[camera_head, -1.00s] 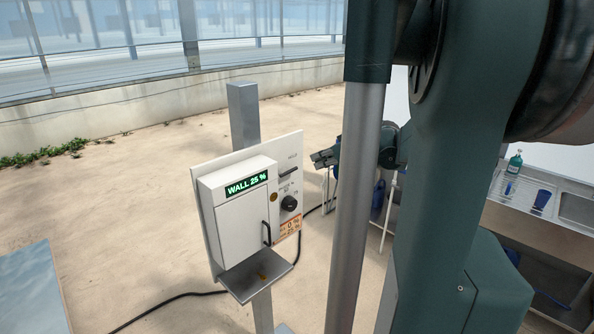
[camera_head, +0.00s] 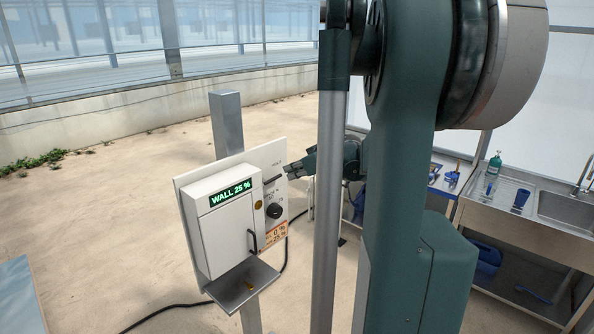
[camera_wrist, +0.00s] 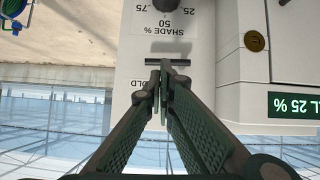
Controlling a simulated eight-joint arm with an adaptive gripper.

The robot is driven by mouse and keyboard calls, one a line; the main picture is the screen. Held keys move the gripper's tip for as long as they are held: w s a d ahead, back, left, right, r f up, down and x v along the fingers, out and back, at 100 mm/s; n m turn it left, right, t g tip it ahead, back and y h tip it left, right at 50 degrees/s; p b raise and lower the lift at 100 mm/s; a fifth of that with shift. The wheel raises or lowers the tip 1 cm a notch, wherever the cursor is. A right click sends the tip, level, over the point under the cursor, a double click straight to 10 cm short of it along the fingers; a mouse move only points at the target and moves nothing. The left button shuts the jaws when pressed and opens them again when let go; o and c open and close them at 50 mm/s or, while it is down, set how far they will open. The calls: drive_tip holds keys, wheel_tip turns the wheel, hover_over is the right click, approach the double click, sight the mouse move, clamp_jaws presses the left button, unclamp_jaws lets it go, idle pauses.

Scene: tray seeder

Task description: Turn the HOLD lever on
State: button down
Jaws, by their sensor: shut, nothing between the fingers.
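The HOLD lever (camera_head: 272,180) is a short dark bar on the upper right of the white control panel (camera_head: 181,190). In the wrist view, which shows the panel upside down, the lever (camera_wrist: 182,62) lies level across the picture below the shade dial. My gripper (camera_head: 287,174) is just right of the lever in the head view. In the wrist view my gripper (camera_wrist: 160,72) is shut and empty, its tips at the middle of the bar. I cannot tell whether they touch it. The tips partly cover the HOLD label.
The white box on the panel has a green display (camera_head: 230,193) reading WALL 25 %. A black SHADE knob (camera_head: 274,211) and a brass-coloured disc (camera_wrist: 255,40) are close to the lever. A shelf (camera_head: 243,285) juts out below. A sink bench (camera_head: 505,205) stands at right.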

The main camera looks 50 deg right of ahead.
sight(277, 177)
drive_tip(key=shift+x, duration=3.5)
drive_tip(key=shift+f, duration=0.1)
drive_tip(key=shift+w+f+b, duration=0.25)
drive_tip(key=shift+f+b, duration=0.05)
drive_tip(key=shift+r, duration=0.25)
drive_tip(key=shift+w+r+p, duration=0.1)
drive_tip(key=shift+r+p, duration=0.2)
drive_tip(key=shift+r, duration=0.2)
drive_tip(key=shift+r, duration=0.1)
